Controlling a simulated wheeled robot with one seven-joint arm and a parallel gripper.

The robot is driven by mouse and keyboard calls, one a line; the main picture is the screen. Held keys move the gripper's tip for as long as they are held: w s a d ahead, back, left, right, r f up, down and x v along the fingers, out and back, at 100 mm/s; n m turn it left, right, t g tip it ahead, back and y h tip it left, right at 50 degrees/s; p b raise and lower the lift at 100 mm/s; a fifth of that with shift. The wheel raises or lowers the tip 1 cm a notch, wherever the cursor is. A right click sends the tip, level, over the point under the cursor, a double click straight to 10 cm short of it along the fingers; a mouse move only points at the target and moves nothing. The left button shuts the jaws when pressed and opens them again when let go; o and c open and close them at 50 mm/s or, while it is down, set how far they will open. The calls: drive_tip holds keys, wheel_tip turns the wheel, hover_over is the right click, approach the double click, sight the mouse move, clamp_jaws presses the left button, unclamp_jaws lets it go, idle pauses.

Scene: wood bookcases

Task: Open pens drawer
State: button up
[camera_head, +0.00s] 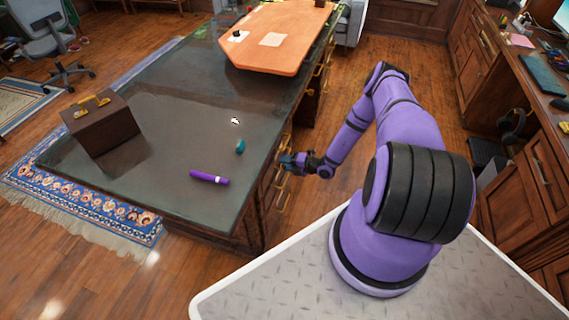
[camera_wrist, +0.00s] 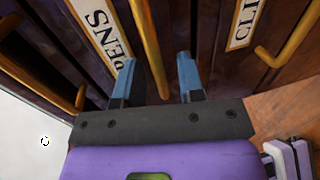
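The drawer labelled PENS (camera_wrist: 97,28) is in the wrist view, its white and gold label left of a long brass handle (camera_wrist: 148,45). My gripper (camera_wrist: 157,78) is open, its two blue fingers apart on either side of this handle. I cannot tell whether either finger touches the handle. In the head view, my gripper (camera_head: 290,162) is at the drawer side of the dark desk, just below the top edge. The drawer front looks shut in the wrist view; in the head view it is mostly hidden by the desk top and my gripper.
The desk top (camera_head: 150,180) holds a purple marker (camera_head: 209,178), a small teal item (camera_head: 240,147) and a wooden box (camera_head: 100,124). Wooden cabinets (camera_head: 535,165) stand at the right.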

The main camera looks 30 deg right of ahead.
drive_tip(key=shift+w+a, duration=0.15)
drive_tip(key=shift+w, duration=0.05)
clamp_jaws()
drive_tip(key=f+v, duration=0.3)
drive_tip(key=v, duration=1)
drive_tip(key=s+f+v, duration=0.1)
drive_tip(key=f+v, duration=0.2)
drive_tip(key=v, duration=1.1)
drive_tip(key=shift+s+d, duration=0.25)
drive_tip(key=shift+d, duration=0.2)
unclamp_jaws()
drive_tip(key=shift+d, duration=0.1)
drive_tip(key=v, duration=1)
drive_tip(key=shift+s, duration=0.3)
drive_tip(key=shift+d+r, duration=0.1)
drive_tip(key=shift+d, duration=0.05)
